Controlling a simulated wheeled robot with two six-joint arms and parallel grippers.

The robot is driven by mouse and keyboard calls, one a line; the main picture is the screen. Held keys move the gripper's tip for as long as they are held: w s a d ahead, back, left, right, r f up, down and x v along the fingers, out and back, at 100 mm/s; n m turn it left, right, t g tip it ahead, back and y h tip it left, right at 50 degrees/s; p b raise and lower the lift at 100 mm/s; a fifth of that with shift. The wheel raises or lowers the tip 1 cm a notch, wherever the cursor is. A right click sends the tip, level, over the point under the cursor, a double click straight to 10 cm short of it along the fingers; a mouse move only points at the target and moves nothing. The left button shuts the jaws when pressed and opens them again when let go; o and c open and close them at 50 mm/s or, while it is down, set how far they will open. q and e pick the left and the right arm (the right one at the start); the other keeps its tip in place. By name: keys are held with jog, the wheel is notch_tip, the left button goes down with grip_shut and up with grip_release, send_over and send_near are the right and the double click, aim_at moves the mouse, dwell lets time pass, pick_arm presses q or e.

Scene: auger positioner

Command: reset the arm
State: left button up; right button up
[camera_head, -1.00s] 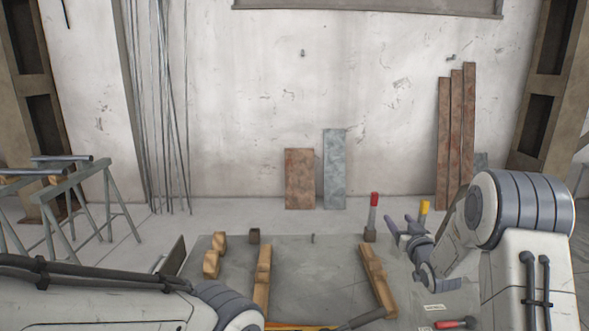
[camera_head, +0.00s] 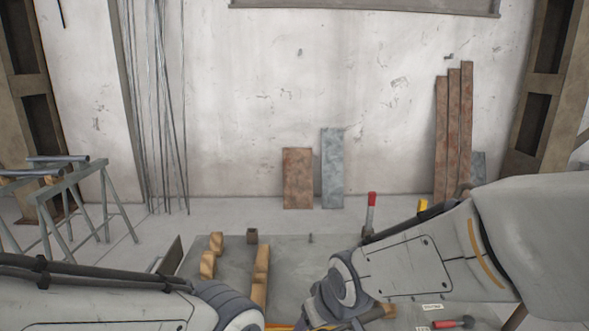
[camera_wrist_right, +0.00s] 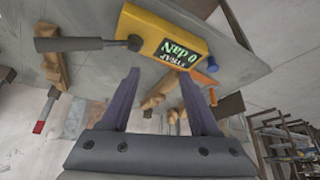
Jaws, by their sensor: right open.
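A yellow device (camera_wrist_right: 165,45) with a green display reading "STRAP 0 daN" shows in the right wrist view, above the fingertips in the picture. A dark grey bar (camera_wrist_right: 80,44) sticks out from its left side. My right gripper (camera_wrist_right: 160,72) is open, its two purple fingers apart and nothing held between them. In the head view my right arm reaches to the lower middle and its wrist hides most of the device; the fingers cannot be made out there. My left arm comes in at lower left, with its gripper out of view.
A grey tabletop (camera_head: 300,262) carries wooden blocks (camera_head: 208,263) and a wooden rail (camera_head: 260,275). A red-handled tool (camera_head: 371,212) stands at the back, and another red-handled tool (camera_head: 453,322) lies at front right. Trestles (camera_head: 75,195) stand at left; planks (camera_head: 455,135) lean on the wall.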

jog(key=s+n+g+h, duration=0.15)
jog(key=s+g, duration=0.25)
jog(key=s, duration=1.3)
notch_tip(320, 180, down, 11)
jog(key=s+d+b, duration=0.1)
jog(key=b, duration=0.9)
notch_tip(320, 180, up, 23)
jog(key=p, duration=2.2)
jog(key=shift+n+g, duration=0.4)
jog(key=shift+n, duration=0.05)
